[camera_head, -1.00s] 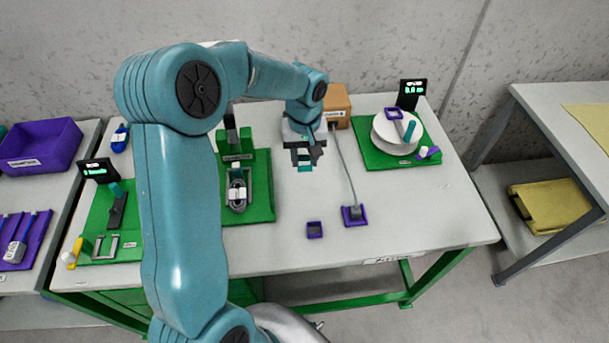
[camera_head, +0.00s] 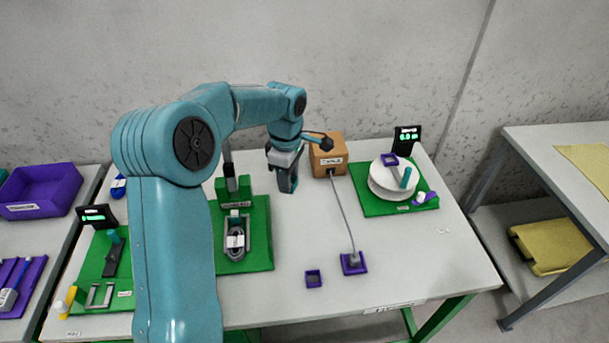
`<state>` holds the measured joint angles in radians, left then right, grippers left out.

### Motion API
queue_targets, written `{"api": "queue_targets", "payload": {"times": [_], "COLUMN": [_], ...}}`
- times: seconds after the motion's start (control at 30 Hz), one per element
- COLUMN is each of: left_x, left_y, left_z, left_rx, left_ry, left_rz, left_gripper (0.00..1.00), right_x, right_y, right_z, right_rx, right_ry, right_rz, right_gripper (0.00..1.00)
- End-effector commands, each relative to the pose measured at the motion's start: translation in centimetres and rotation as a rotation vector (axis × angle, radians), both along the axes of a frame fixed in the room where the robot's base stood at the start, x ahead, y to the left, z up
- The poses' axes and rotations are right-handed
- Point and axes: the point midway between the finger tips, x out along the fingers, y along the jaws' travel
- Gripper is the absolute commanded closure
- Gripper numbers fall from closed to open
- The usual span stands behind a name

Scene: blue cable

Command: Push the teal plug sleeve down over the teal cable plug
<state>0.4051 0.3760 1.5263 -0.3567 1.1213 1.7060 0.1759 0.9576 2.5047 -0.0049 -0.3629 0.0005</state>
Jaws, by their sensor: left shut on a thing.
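My left gripper (camera_head: 287,184) is near the back of the middle table, left of the cardboard box, pointing down. It is shut on the teal plug sleeve, which its dark fingers mostly hide now. A grey cable (camera_head: 343,212) runs from the box to a grey end piece (camera_head: 353,258) standing in a purple base (camera_head: 347,269) near the front. I cannot make out a teal plug there. The gripper is behind and left of this base, well apart from it. A small purple square holder (camera_head: 313,279) left of the base looks empty. My right gripper is out of view.
The cardboard box (camera_head: 328,157) stands close right of the gripper. The table between is clear.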

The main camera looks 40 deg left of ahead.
Motion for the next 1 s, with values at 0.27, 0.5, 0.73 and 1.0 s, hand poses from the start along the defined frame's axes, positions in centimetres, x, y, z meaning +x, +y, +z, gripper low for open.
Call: {"api": "queue_targets", "payload": {"times": [0.27, 0.5, 0.73, 1.0], "left_x": [-6.4, -10.1, -10.5, -10.4], "left_y": [8.0, 11.0, 11.2, 11.2], "left_z": [-3.8, -5.1, -6.0, -8.4], "left_rx": [0.000, 0.000, -0.001, -0.001], "left_ry": [0.004, 0.000, 0.001, 0.001], "left_rz": [0.392, 0.487, 0.495, 0.493], "left_gripper": [0.90, 0.90, 0.90, 0.90], "right_x": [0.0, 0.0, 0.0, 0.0], "right_y": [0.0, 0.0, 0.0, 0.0], "right_z": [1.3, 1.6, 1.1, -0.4], "right_rx": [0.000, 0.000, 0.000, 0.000], "right_ry": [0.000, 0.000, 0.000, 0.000], "right_rz": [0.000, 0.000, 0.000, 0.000], "right_gripper": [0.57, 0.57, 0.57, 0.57]}}
